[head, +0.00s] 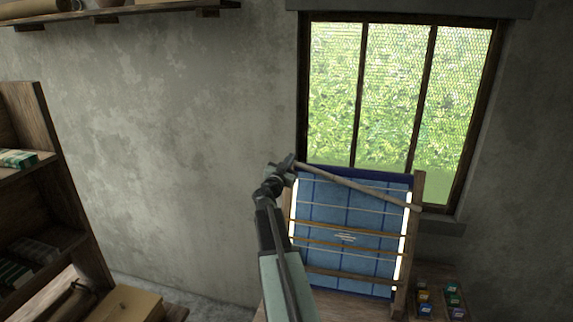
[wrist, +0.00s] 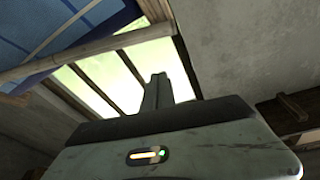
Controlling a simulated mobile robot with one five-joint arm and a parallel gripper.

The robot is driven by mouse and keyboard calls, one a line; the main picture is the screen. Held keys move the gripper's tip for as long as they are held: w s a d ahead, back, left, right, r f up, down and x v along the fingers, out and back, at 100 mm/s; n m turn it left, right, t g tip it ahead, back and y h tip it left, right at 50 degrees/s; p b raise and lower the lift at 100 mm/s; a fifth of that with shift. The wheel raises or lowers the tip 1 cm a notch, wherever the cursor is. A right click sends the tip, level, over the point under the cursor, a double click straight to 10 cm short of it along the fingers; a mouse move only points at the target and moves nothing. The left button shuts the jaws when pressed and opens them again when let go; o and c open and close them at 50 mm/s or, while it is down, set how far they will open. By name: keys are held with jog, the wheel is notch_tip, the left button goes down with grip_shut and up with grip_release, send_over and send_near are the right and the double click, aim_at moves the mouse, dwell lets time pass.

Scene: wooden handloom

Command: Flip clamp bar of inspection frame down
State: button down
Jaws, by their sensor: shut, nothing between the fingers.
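The inspection frame (head: 414,240) stands upright below the window, with blue cloth (head: 345,225) stretched across it. The clamp bar (head: 355,185) is a pale wooden rod that slants across the top of the frame. Its right end meets the right post, and its left end is higher, beside my gripper (head: 286,162). My gripper is at the frame's upper left corner. In the wrist view the fingers (wrist: 157,88) are shut and empty, and a wooden bar (wrist: 85,50) crosses at upper left, apart from them. Whether the gripper touches the clamp bar in the head view I cannot tell.
A table (head: 275,305) is under the frame, with several small coloured packets (head: 424,296) at its right. A wooden shelf (head: 45,150) stands at left. The barred window (head: 400,95) is behind. The wall left of my arm is clear.

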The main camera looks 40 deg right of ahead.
jog(key=p+x, duration=0.1)
jog(key=x, duration=0.5)
jog(key=f+b, duration=0.2)
jog(key=a+f+b, duration=0.1)
jog(key=f+b, duration=0.1)
jog(key=shift+w, duration=0.25)
jog(key=shift+a, duration=0.1)
